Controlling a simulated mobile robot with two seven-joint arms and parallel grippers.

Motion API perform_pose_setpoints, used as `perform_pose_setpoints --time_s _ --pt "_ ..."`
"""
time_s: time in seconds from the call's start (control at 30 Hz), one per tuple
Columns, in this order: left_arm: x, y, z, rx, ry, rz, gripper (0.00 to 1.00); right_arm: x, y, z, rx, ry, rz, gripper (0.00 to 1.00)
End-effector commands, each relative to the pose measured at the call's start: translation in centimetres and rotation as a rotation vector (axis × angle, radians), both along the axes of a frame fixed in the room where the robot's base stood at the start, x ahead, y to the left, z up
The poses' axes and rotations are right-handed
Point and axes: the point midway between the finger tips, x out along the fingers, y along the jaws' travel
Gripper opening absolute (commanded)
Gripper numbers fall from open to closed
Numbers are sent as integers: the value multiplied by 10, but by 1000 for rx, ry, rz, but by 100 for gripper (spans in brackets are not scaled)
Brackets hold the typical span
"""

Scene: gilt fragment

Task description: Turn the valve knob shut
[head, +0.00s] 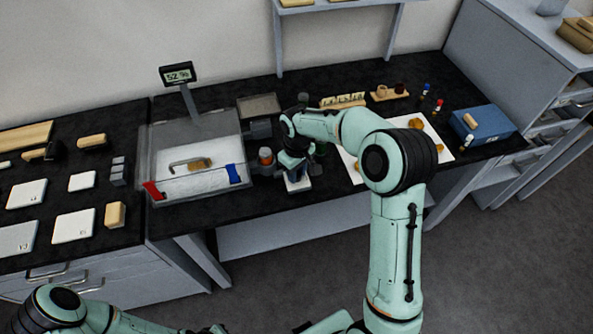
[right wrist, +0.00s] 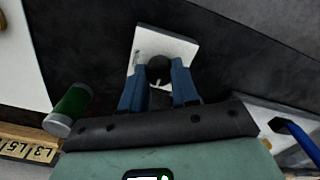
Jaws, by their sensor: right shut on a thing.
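The valve knob (right wrist: 159,68) is dark and round in the right wrist view. It sits over a pale square plate (right wrist: 174,46) on the black bench. My right gripper (right wrist: 159,82) has its blue fingers on both sides of the knob and is shut on it. In the head view my right gripper (head: 296,174) points down at the pale plate (head: 299,185), and the knob is hidden behind the gripper. How far the knob is turned cannot be told.
A clear-walled tray (head: 150,140) with red and blue clamps stands left of the right gripper. An orange-topped jar (head: 265,157) is close on its left. A green cylinder (right wrist: 70,108) stands near the gripper. A white sheet (head: 349,166) and blue box (head: 482,125) lie to the right.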

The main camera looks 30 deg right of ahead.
Motion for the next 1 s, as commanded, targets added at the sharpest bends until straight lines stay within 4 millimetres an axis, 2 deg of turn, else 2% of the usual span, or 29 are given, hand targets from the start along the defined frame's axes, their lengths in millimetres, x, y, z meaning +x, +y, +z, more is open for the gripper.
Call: perform_pose_setpoints --time_s 0.23,0.27,0.33,0.6,0.73,0.87,1.0 --pt "0 0 0 0 0 0 0 0 0 0 0 -1 2 0" --pt "0 0 0 0 0 0 0 0 0 0 0 -1 2 32" --pt "0 0 0 0 0 0 0 0 0 0 0 -1 1 55" --pt "0 0 0 0 0 0 0 0 0 0 0 -1 0 55" --pt "1 0 1 0 -1 0 0 1 0 7 0 -3 0 55" --pt "2 0 2 0 -2 0 0 1 0 28 0 -5 0 55" --pt "6 0 6 0 -7 0 0 2 0 61 0 -8 0 55"
